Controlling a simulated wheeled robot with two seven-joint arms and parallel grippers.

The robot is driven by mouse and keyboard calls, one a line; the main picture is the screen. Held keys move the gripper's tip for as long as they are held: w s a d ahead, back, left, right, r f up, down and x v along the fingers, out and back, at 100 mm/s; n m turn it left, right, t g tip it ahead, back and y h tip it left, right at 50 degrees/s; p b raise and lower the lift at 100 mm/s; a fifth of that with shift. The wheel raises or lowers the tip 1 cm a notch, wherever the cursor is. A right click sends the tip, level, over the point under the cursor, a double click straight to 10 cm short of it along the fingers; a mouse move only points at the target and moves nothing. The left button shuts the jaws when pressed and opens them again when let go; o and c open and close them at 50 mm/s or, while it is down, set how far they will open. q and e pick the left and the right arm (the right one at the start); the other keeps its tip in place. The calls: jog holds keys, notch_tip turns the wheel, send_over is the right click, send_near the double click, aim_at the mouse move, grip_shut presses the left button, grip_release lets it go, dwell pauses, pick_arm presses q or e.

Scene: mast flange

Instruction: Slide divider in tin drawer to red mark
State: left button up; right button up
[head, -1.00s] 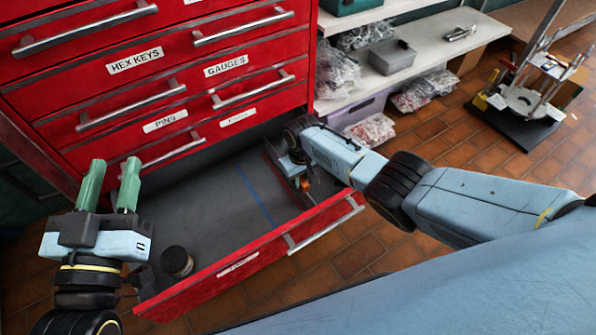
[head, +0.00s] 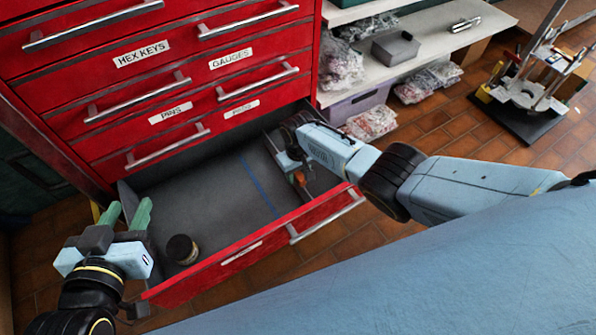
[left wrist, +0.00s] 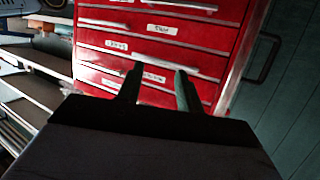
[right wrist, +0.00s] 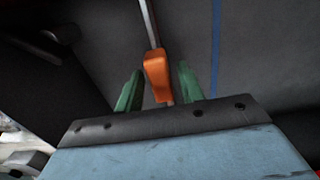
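The open red drawer (head: 250,258) has a grey floor with a blue line (head: 258,185) across it. The divider shows in the right wrist view as a thin metal edge (right wrist: 149,22) with an orange tab (right wrist: 157,76). The tab also shows in the head view (head: 299,178), near the drawer's right end. My right gripper (right wrist: 160,69) is open, its green fingers on either side of the tab with a small gap at least on the right. My right arm hides part of the divider. My left gripper (head: 125,212) is open and empty by the drawer's left end. I see no red mark on the floor.
A dark round jar (head: 182,249) stands on the drawer floor at the left. Closed labelled drawers with bar handles (head: 138,108) rise behind. A shelf (head: 425,45) with a grey box and bags is at the right. A black-based stand (head: 517,122) is on the tiled floor.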

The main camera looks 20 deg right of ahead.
jog(key=shift+o, duration=0.3)
jog(key=shift+w+r, duration=0.1)
jog(key=shift+r, duration=0.1)
notch_tip(320, 180, up, 2)
jog(key=shift+r+p, duration=0.15)
jog(key=shift+p, duration=0.85)
pick_arm(q)
jog(key=s+a+f+g+y+p, duration=0.25)
jog(key=s+a+f+g, duration=0.35)
jog(key=s+f+g, duration=0.5)
pick_arm(e)
notch_tip(320, 180, up, 3)
jog(key=shift+r, duration=0.1)
pick_arm(q)
jog(key=s+a+f+y+p, duration=0.1)
jog(key=a+f+p, duration=0.3)
jog(key=f, duration=0.7)
jog(key=shift+a+f+y+p, duration=0.3)
jog(key=shift+y+p, duration=0.05)
jog(key=shift+p, duration=0.05)
pick_arm(e)
notch_tip(320, 180, up, 8)
jog(key=shift+f, duration=0.2)
pick_arm(q)
jog(key=shift+s, duration=0.1)
